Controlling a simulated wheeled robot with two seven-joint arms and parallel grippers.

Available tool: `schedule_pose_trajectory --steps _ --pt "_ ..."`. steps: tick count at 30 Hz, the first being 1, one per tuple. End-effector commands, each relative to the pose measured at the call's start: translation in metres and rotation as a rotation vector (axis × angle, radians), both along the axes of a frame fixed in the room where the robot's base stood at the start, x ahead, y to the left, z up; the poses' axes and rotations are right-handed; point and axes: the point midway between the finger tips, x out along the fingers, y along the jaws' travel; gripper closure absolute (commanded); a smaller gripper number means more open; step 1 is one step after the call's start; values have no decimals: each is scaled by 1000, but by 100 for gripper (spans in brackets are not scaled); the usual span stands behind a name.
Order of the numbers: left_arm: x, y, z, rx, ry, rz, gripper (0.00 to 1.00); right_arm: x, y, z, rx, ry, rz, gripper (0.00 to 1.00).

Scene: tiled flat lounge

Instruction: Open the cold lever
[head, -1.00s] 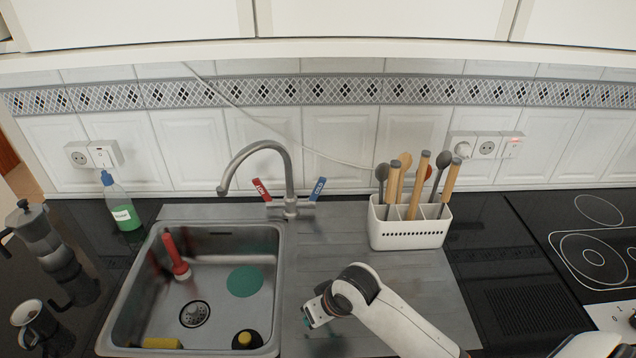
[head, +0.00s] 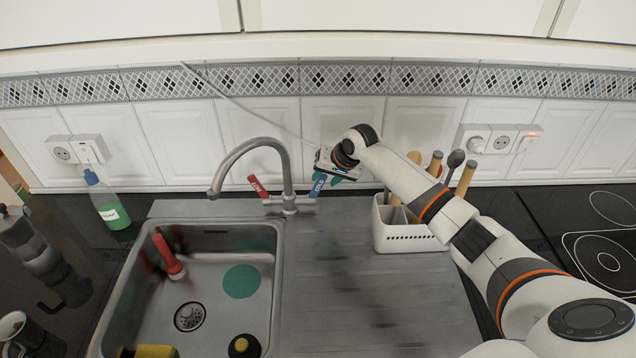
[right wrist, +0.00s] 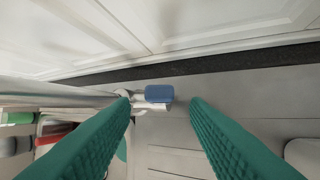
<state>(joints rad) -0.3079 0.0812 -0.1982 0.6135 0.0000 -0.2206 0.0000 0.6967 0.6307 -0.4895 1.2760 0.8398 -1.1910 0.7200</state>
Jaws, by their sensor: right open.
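The cold lever (head: 317,184) is the blue one on the right of the grey tap (head: 285,165); the red hot lever (head: 257,187) is on the left. My right gripper (head: 338,178) is beside the cold lever, on its right in the head view. In the right wrist view, the blue lever end (right wrist: 160,93) shows between the two green fingers (right wrist: 162,108), which stand apart and do not visibly touch it. My left gripper is not in view.
The sink (head: 190,235) with a red plunger-like tool (head: 167,255) is below left. A white utensil holder (head: 384,238) stands close under my right arm. The tiled wall is just behind the tap. The drainboard (head: 350,290) is clear.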

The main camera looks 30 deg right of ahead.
Motion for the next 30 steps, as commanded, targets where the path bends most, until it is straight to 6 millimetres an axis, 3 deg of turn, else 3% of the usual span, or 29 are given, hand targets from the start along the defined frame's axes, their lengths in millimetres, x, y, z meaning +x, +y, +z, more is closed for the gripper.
schedule_pose_trajectory --steps 10,25,30 --pt "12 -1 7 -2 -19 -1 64 25 8 -44 0 1 0 58" --pt "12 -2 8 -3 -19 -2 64 31 9 -55 -2 -1 2 58" --pt "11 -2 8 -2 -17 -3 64 31 9 -55 -2 -1 2 84"
